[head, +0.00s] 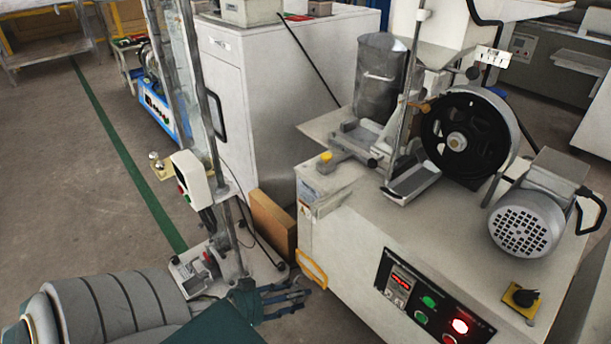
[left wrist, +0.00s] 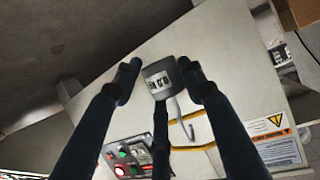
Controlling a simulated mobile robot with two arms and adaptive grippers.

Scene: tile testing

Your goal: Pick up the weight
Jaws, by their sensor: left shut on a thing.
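The weight (left wrist: 158,78) is a small grey cylinder with a white label and a bent metal hook, seen in the left wrist view. My left gripper (head: 297,298) is low in the head view, just left of the machine's front. In the left wrist view its dark fingers (left wrist: 158,85) are shut on the weight, with one finger on each side and a third below. My right gripper is not in view.
A beige abrasion machine (head: 345,255) with a lit control panel (head: 425,300) stands close on the right. A yellow handle (head: 311,268) sticks out from its left side. A tall stand (head: 220,200) with a small base rises behind my gripper. Open floor (head: 75,190) lies left.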

